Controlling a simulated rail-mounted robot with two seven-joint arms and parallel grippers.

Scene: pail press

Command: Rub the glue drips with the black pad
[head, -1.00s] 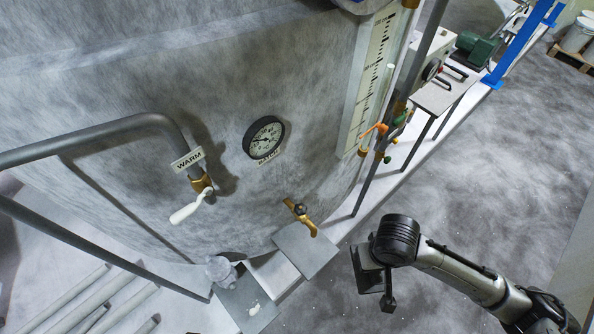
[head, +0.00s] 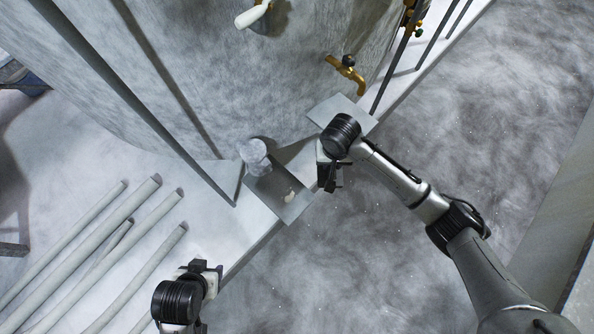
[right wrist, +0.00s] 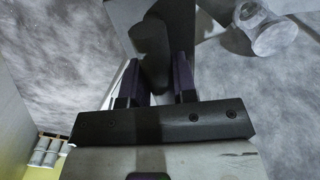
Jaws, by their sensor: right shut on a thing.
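The glue drips (head: 290,197) are a small pale patch on a grey plate (head: 268,186) at the ledge beside the big tank. My right gripper (head: 328,180) is just right of that plate. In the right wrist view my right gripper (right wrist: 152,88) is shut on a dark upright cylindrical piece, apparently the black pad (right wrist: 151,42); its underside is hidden. The drips cannot be made out in that view. My left gripper (head: 206,268) is at the bottom of the head view, away from the plate; its fingers are too unclear to judge.
A clear jar (head: 255,155) stands at the plate's upper left corner. A brass tap (head: 346,72) sticks out of the tank above a second plate (head: 330,108). Several grey pipes (head: 120,235) lie at left. The floor at right is open.

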